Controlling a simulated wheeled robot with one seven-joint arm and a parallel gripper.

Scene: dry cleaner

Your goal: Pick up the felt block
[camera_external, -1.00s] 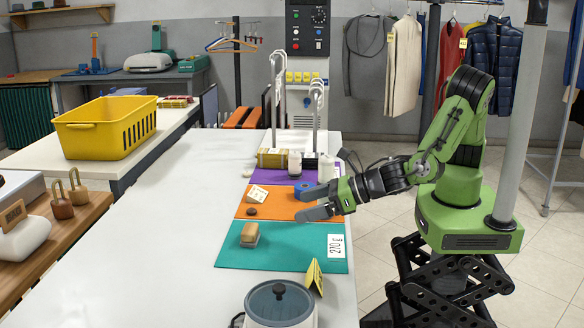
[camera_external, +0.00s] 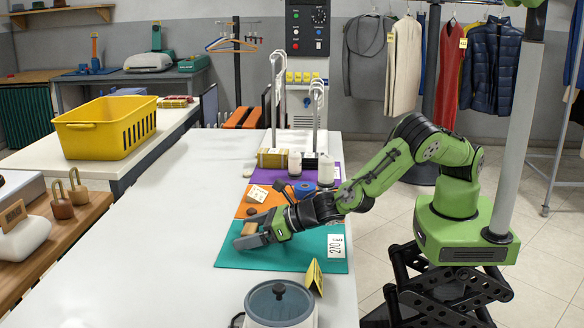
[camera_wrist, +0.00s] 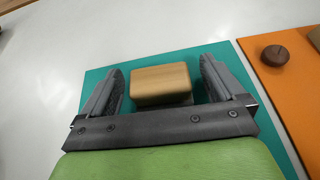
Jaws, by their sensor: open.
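The felt block (camera_wrist: 163,83) has a tan wooden-looking top and a darker lower part. It sits on the teal mat (camera_wrist: 97,74), and in the external view the block (camera_external: 250,227) is partly hidden by my gripper. My gripper (camera_external: 246,233) is open, low over the teal mat. In the wrist view the open fingers of my gripper (camera_wrist: 166,84) stand on either side of the block, with a gap on each side. The block is not gripped.
An orange mat (camera_external: 246,203) with a brown round piece (camera_wrist: 275,55) lies beside the teal mat. A folded yellow tag (camera_external: 314,277) and a lidded grey pot (camera_external: 279,303) stand at the near end. The white table (camera_external: 150,240) is clear to the left.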

